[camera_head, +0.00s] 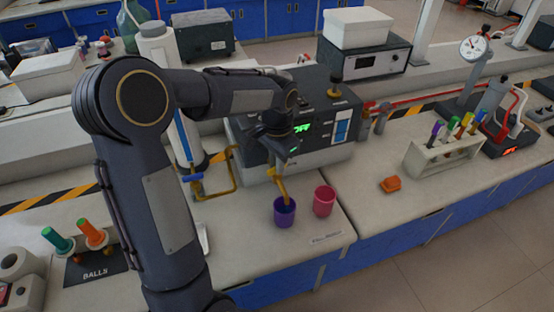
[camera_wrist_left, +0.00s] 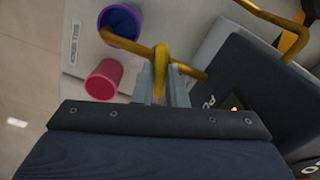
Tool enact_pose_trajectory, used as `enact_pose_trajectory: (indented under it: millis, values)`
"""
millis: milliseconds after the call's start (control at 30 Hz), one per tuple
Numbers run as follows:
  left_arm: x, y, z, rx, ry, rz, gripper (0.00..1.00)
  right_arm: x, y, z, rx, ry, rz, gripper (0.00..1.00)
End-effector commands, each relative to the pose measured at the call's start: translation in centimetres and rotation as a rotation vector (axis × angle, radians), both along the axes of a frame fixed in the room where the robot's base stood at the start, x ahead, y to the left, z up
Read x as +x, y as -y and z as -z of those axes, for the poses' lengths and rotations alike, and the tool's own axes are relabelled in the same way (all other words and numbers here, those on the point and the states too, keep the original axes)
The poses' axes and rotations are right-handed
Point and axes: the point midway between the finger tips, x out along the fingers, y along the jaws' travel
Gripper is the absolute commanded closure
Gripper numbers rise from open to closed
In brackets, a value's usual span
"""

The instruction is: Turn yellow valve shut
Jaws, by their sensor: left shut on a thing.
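The yellow valve shows in the head view as a yellow spout and lever (camera_head: 280,185) at the front of the grey machine, above a purple cup (camera_head: 285,213). In the left wrist view the yellow valve handle (camera_wrist_left: 160,58) stands between my fingers, with a yellow pipe crossing behind it. My left gripper (camera_head: 280,158) reaches down to it from the left, and its fingers (camera_wrist_left: 161,80) are shut on the handle. The wrist hides part of the valve in the head view. My right gripper is not in view.
A pink cup (camera_head: 324,201) stands right of the purple cup near the bench's front edge. The grey machine (camera_head: 330,135) with a green display is close behind my gripper. A blue-handled yellow pipe (camera_head: 228,182) is to the left. An orange block (camera_head: 390,184) and tube rack (camera_head: 440,160) are right.

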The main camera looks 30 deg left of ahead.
Motion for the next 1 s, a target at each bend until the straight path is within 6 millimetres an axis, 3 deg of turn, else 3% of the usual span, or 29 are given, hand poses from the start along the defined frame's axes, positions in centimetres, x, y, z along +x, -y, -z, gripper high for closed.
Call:
enact_pose_trajectory:
  millis: [500, 1000]
  values:
    - [0.04, -0.05, -0.13, 0.001, 0.002, 0.310, 1.00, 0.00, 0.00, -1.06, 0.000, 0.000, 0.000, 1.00]
    - [0.08, -0.03, -0.10, 0.001, 0.004, 0.358, 1.00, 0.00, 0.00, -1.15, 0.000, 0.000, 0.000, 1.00]
